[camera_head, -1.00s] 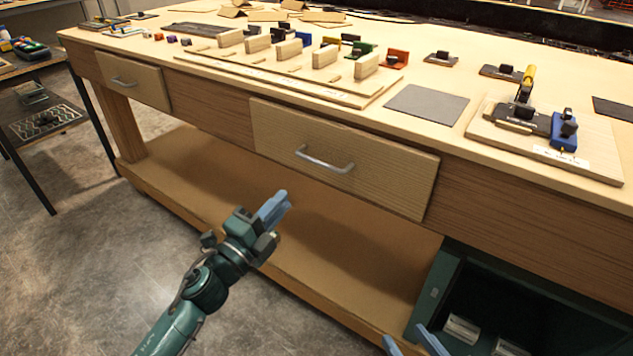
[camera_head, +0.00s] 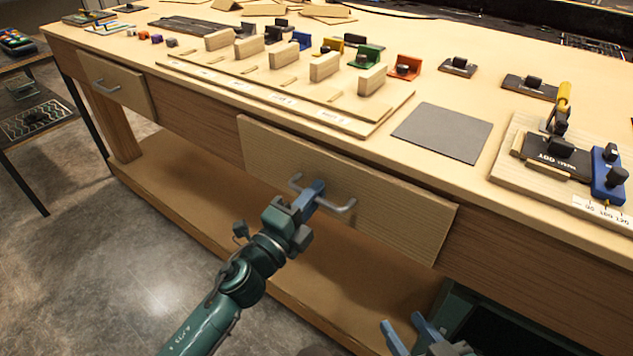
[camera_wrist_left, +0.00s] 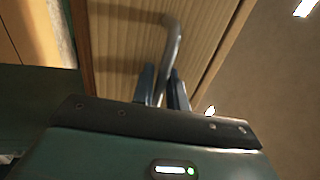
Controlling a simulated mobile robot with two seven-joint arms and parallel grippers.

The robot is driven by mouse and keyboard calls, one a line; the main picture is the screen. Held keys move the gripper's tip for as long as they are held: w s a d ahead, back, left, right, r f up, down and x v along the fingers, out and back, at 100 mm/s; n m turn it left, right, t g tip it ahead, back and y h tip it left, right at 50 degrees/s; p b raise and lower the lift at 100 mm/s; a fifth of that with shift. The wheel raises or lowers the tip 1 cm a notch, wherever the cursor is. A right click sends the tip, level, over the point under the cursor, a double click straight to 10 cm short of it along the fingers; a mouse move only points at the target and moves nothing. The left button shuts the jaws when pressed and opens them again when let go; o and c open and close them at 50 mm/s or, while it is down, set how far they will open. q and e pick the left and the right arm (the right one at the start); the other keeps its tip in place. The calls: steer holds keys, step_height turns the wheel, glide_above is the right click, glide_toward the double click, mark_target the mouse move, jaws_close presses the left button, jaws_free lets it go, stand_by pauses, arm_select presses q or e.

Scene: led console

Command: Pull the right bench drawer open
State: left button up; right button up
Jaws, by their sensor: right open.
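The right bench drawer (camera_head: 345,190) has a pale wood front and sits against the bench, with no visible gap of an opened drawer. Its metal bar handle (camera_head: 343,207) is at the middle of the front. My left gripper (camera_head: 314,190) is at this handle. In the left wrist view, the handle (camera_wrist_left: 172,45) runs between the two blue fingers of my left gripper (camera_wrist_left: 163,85); whether they press on it is not clear. My right gripper (camera_head: 407,332) is open and empty at the bottom edge, below the drawer and apart from it.
The left bench drawer (camera_head: 112,85) is shut. The benchtop holds wooden blocks (camera_head: 270,62), a grey mat (camera_head: 442,132) and a clamp fixture (camera_head: 545,165). A lower shelf (camera_head: 190,185) lies under the drawers, and a dark green bin (camera_head: 487,318) stands at the lower right.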

arm_select(q)
steer(key=shift+d, duration=0.1)
steer(key=shift+c, duration=0.2)
jaws_close()
steer(key=shift+r, duration=0.1)
steer(key=shift+s, duration=0.1)
